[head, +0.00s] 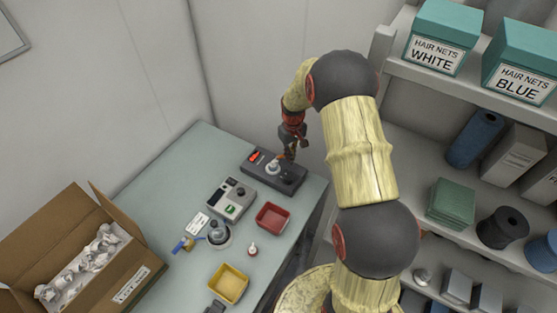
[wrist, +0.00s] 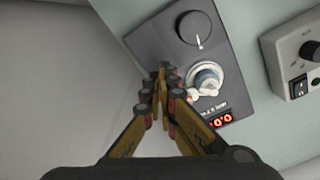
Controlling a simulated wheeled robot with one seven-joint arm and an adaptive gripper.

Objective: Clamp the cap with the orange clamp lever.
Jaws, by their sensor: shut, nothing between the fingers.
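A dark fixture box (head: 258,177) stands at the back of the bench, with a whitish round fitting (head: 273,168) on top. In the wrist view, the fitting (wrist: 207,78) is pale with a blue-grey middle; I cannot tell the cap apart from it. A small orange bit (wrist: 190,98) shows between the fitting and my fingers; it may be part of the clamp lever, which I cannot make out clearly. My gripper (head: 290,156) is shut and empty, pointing down beside the fitting. Its closed fingertips (wrist: 162,72) show left of the fitting; contact cannot be told.
The box carries a black knob (wrist: 195,28) and a red display (wrist: 221,119). A grey device (head: 232,200), red tray (head: 273,218), yellow tray (head: 229,284) and blue-handled valve (head: 184,245) stand nearer. A cardboard box (head: 130,262) is at left, shelving at right.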

